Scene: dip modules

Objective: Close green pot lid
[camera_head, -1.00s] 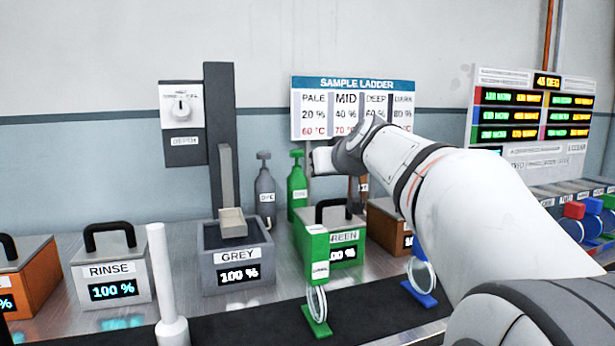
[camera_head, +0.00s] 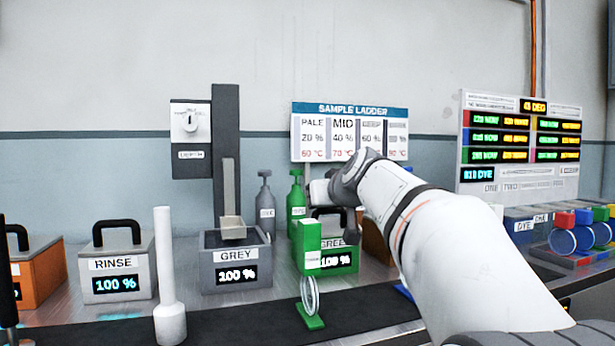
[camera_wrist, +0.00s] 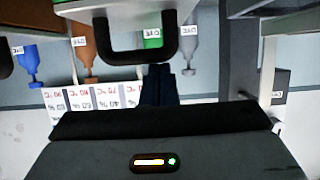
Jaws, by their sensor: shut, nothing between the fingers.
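The green pot (camera_head: 340,262) stands behind the green stand, its front partly hidden by that stand and my arm. Its grey lid with a black handle (camera_head: 326,211) appears to lie on top; I cannot tell whether a gap remains. The wrist view is upside down; a black handle (camera_wrist: 126,57) on a pale lid, likely this one, shows at its top. My gripper (camera_wrist: 159,70) is shut and empty, its dark fingers close to the handle's bar; contact cannot be told. In the head view my wrist is above and right of the pot, and the fingertips are not clear.
A green stand with a ring (camera_head: 308,262) stands in front of the pot. The grey pot (camera_head: 236,266) with a raised holder and the lidded rinse pot (camera_head: 122,272) are to the left. Bottles (camera_head: 265,205) stand behind. A white post (camera_head: 166,275) rises at the front left.

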